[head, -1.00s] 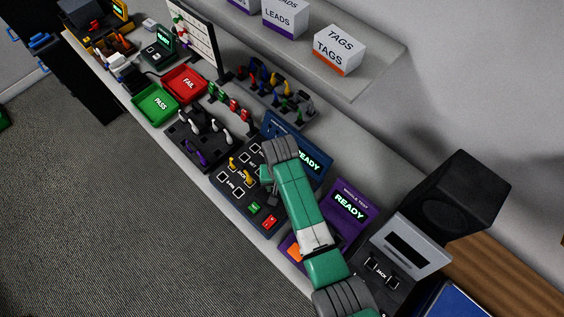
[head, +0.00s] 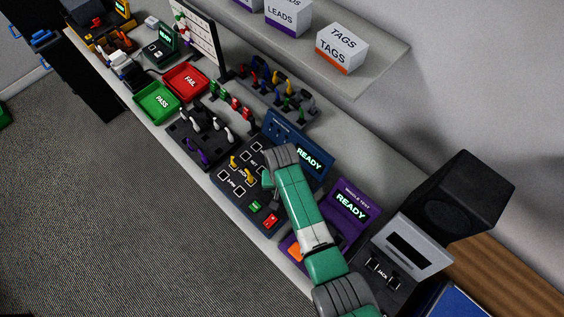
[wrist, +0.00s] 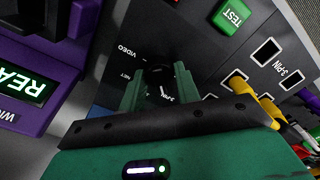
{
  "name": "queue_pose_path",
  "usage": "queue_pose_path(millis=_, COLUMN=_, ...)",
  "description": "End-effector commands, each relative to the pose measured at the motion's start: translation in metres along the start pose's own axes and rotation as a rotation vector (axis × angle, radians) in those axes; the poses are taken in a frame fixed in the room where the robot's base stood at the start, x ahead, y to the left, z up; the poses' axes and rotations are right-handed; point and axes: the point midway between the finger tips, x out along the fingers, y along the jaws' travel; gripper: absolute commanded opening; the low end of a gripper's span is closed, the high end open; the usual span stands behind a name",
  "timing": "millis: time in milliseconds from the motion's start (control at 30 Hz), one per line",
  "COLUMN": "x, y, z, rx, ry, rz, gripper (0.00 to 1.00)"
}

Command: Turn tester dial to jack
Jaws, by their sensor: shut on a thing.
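The cable tester is a dark panel (head: 232,191) with sockets, a green and a red button, and a blue-framed screen (head: 309,160) reading READY. Its black dial (wrist: 158,73) shows in the wrist view, with labels VIDEO, NET and 3-PIN around it. A white mark on the dial points toward the 3-PIN side. I cannot make out a jack label by the dial. My gripper (wrist: 160,86) is shut on the dial, one green finger on each side. In the head view my arm hides the dial.
A purple tester (head: 349,207) stands close on the right, and its purple body (wrist: 38,65) shows beside my gripper in the wrist view. Yellow plugs (wrist: 240,87) sit in the panel sockets. A cable rack (head: 201,134) and red and green trays (head: 157,103) lie to the left.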

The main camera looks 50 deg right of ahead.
Motion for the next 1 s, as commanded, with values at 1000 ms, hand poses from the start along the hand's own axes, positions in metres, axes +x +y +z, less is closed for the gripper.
queue_pose_path(millis=1000, x=-0.0007, y=-0.0002, z=0.0001, rx=0.67, ry=-0.001, rz=0.0, gripper=0.09)
